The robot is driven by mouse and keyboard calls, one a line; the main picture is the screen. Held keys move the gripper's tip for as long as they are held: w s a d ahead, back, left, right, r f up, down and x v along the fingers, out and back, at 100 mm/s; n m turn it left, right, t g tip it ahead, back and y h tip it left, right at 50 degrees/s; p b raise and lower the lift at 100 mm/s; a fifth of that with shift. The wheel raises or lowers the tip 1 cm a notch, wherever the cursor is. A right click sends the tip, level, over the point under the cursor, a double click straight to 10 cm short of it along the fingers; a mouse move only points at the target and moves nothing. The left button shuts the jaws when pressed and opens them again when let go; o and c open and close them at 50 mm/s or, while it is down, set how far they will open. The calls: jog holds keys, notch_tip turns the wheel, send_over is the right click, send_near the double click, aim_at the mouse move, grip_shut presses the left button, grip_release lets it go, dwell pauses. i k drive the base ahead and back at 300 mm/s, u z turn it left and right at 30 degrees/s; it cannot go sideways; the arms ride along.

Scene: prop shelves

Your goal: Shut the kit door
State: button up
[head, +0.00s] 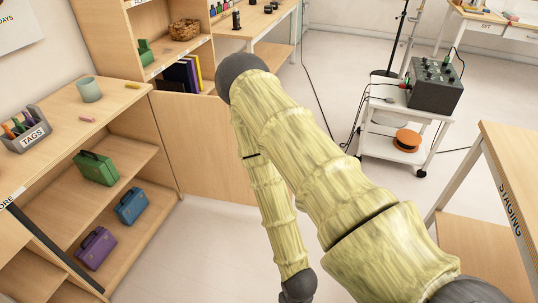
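A plain wooden panel (205,145) stands upright at the far right end of the left shelf unit, below the books. I cannot tell whether it is the kit door or a fixed front of the back shelf. The left shelf unit (125,155) has an open front, with a green case (96,168), a blue case (131,206) and a purple case (96,248) on its lower boards. My arm reaches up from the bottom right, bends at a dark elbow and runs down to the bottom edge. My gripper is out of the picture below; its state does not show.
A dark bar (55,250) slants across the left unit's near side. A cup (88,89) and a TAGS box (30,128) stand on its top. A white cart (400,150) and a STAGING table (512,150) stand right. Bare floor (215,250) lies between.

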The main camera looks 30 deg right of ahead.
aim_at(200, 141)
jog(key=z, duration=1.85)
jog(key=i, duration=3.95)
jog(key=u, duration=1.8)
jog(key=i, duration=0.95)
jog(key=u, duration=1.8)
